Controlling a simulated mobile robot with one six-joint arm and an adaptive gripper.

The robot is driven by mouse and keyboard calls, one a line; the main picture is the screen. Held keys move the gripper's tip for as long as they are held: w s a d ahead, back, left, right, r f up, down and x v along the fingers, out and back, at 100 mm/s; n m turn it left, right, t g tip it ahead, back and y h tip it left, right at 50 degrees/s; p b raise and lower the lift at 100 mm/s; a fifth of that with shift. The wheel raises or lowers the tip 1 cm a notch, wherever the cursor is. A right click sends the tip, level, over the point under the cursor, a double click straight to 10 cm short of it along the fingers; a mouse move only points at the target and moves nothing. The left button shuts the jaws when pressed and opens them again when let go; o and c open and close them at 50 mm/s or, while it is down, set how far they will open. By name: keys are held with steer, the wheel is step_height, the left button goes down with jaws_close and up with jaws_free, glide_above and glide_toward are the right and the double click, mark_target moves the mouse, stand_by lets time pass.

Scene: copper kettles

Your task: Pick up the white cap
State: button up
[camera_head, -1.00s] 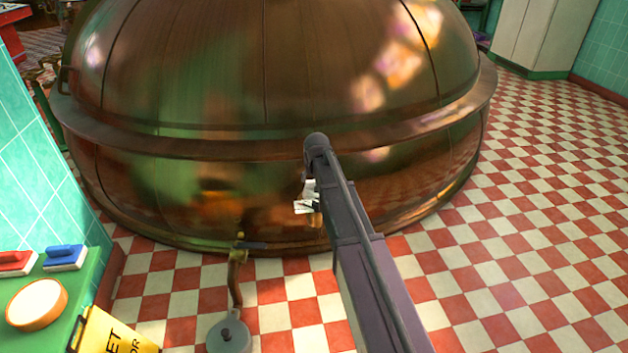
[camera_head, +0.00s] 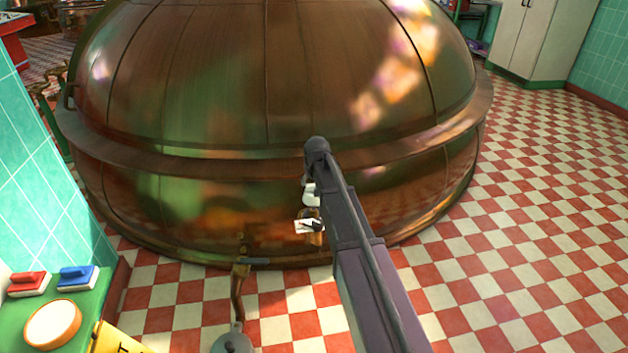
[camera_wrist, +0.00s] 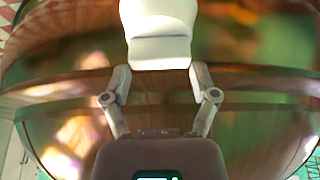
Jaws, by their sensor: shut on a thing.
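The white cap (camera_wrist: 160,38) fills the top middle of the wrist view, with a smooth rounded body and a lower band. My gripper (camera_wrist: 160,70) is shut on it, one finger on each side; the cap hides the exact contact points. In the head view a small white piece, apparently the cap (camera_head: 310,196), shows just left of my arm, in front of the copper kettle. My arm hides most of the gripper there.
The large copper kettle (camera_head: 270,90) stands close behind my arm. A white card-like patch (camera_head: 307,226) shows below the cap. A green counter (camera_head: 88,310) holds brushes (camera_head: 78,278) and a round bowl (camera_head: 52,323). Checkered floor (camera_head: 540,200) is open at right.

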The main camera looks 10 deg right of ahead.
steer(key=shift+r+p, duration=0.85)
steer(key=shift+r, duration=0.35)
steer(key=shift+s, duration=0.1)
stand_by(0.4)
